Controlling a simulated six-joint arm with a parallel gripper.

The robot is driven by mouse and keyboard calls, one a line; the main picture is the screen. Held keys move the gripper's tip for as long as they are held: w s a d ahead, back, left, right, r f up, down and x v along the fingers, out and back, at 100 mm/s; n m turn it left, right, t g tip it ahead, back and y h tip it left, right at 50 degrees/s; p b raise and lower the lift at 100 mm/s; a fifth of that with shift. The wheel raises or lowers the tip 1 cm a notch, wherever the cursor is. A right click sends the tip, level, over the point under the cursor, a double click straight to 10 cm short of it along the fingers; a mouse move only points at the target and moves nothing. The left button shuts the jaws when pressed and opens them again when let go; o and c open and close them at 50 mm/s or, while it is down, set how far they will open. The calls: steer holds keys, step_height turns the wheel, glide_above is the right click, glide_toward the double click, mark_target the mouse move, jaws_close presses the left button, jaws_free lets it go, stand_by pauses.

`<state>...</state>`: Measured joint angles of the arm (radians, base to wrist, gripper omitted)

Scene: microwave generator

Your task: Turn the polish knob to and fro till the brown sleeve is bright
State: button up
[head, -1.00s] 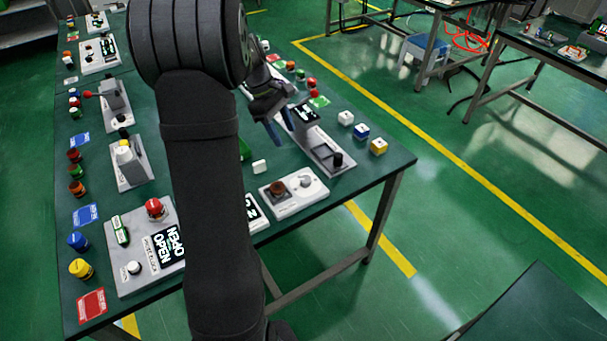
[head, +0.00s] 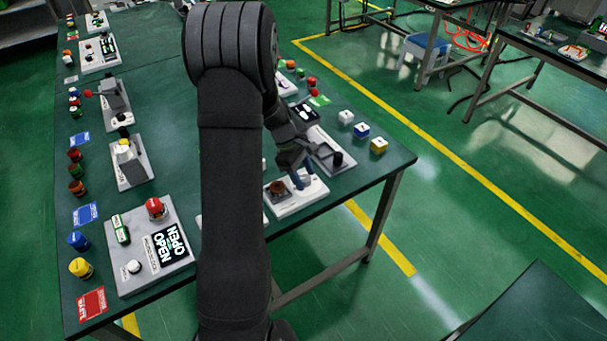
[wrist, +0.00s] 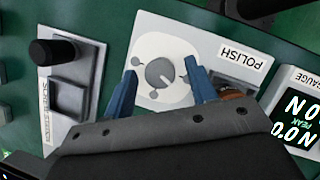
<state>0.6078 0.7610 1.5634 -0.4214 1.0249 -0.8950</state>
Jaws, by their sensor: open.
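The white polish box (head: 305,201) stands near the table's right front edge. In the wrist view its POLISH label (wrist: 243,55) reads upside down. The knob (wrist: 160,72) is a pale round dial with a grey pointer, seen between my two blue fingertips. My gripper (wrist: 163,85) is open and over the box, and I cannot tell whether the fingers touch the knob. It also shows in the head view (head: 298,181). The brown sleeve (head: 277,187) sits on the left of the box and looks dull brown. In the wrist view the right finger and gripper body partly hide it (wrist: 234,94).
A grey slider unit with a black knob (wrist: 50,51) stands close beside the box. A gauge display (wrist: 300,118) lies on its other side. A grey panel with a red button (head: 155,207) is at left.

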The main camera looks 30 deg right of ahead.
steer(key=c, duration=1)
steer(key=shift+o, duration=0.2)
steer(key=shift+m, duration=0.3)
steer(key=m+y, duration=0.1)
steer(key=m, duration=0.1)
steer(key=m+y, duration=0.1)
steer(key=m, duration=0.2)
steer(key=shift+d+m, duration=0.2)
steer(key=shift+m, duration=0.1)
steer(key=m+y, duration=0.1)
steer(key=m, duration=0.2)
steer(key=m+y, duration=0.1)
steer(key=m, duration=0.2)
steer(key=shift+d+y, duration=0.15)
steer(key=shift+y, duration=0.25)
steer(key=shift+m, duration=0.4)
steer(key=o, duration=1)
steer(key=shift+c, duration=0.2)
